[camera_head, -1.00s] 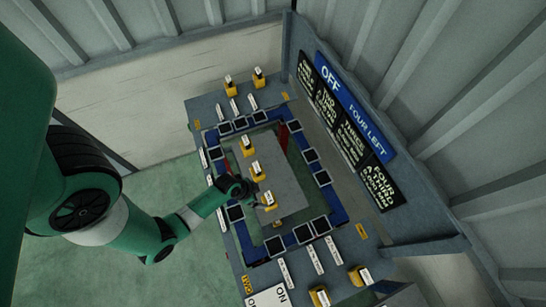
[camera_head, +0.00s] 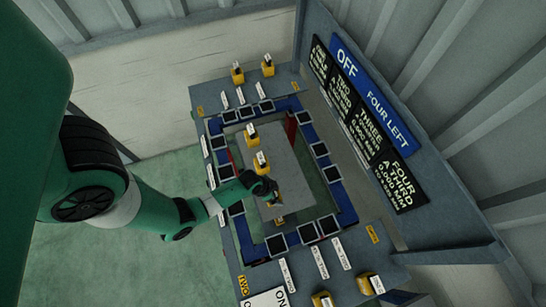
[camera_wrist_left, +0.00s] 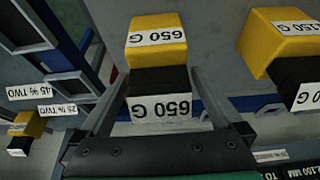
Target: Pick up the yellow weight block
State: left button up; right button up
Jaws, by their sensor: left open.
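A yellow weight block with a black section and "650 G" labels (camera_wrist_left: 157,40) lies between the two fingers of my left gripper (camera_wrist_left: 160,76) in the left wrist view. The fingers are open, one on each side of its black part. I cannot tell whether they touch it. In the head view my left gripper (camera_head: 270,192) is over the near end of the grey central platform (camera_head: 290,185) and mostly hides this block. Another yellow block, labelled 1,150 G or similar (camera_wrist_left: 283,38), is to the right in the wrist view. My right gripper is not in view.
Two more yellow blocks (camera_head: 261,162) (camera_head: 251,135) stand in line on the platform. Others stand at the back (camera_head: 237,73) and the front (camera_head: 323,299). Dark square pads (camera_head: 276,244) ring the platform. A sign panel (camera_head: 365,110) rises on the right.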

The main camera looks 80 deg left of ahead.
pick_arm(q)
grip_shut()
dwell(0.5)
jog(key=shift+r, duration=0.1)
notch_tip(320, 180, up, 10)
jog(key=p, duration=0.8)
jog(key=shift+p, duration=0.3)
